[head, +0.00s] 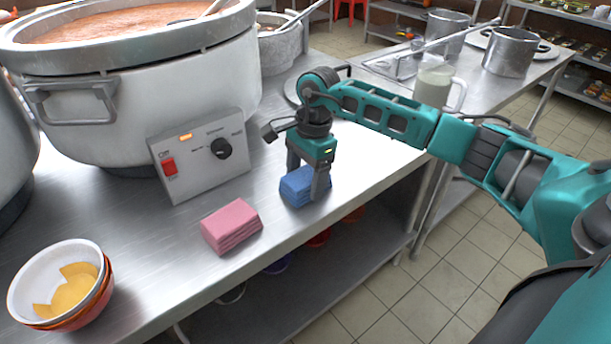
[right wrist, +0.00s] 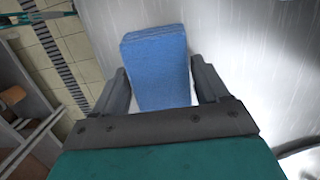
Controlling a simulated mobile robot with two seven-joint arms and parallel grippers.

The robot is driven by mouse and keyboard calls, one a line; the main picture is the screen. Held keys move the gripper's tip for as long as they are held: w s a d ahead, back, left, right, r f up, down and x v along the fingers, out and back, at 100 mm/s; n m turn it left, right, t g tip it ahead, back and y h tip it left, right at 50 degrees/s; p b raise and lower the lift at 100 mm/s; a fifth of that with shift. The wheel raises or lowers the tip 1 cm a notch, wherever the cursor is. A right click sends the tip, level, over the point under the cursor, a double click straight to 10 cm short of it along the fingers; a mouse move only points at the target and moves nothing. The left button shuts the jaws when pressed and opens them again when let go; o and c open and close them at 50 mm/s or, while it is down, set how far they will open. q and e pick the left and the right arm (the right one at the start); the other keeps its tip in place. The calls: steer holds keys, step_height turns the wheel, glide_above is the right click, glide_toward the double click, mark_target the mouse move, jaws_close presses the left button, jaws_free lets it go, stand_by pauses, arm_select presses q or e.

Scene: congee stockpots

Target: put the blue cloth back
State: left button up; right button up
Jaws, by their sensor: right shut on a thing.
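The blue cloth (head: 295,187), a folded block, is at the front edge of the steel counter (head: 345,150), right of the pink cloth. My right gripper (head: 307,180) points down over it with one finger on each side, shut on it. In the right wrist view the blue cloth (right wrist: 158,65) sits between the two fingers (right wrist: 160,85). I cannot tell whether the cloth rests on the counter or is slightly above it. My left gripper is not in view.
A folded pink cloth (head: 231,226) lies left of the blue one. A large stockpot (head: 150,100) with a control box (head: 203,155) stands behind. Stacked bowls (head: 62,285) are at the front left. Bare counter lies between the bowls and the pink cloth.

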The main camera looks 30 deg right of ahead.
steer(key=shift+f, duration=0.2)
steer(key=o, duration=1)
steer(key=shift+r, duration=0.1)
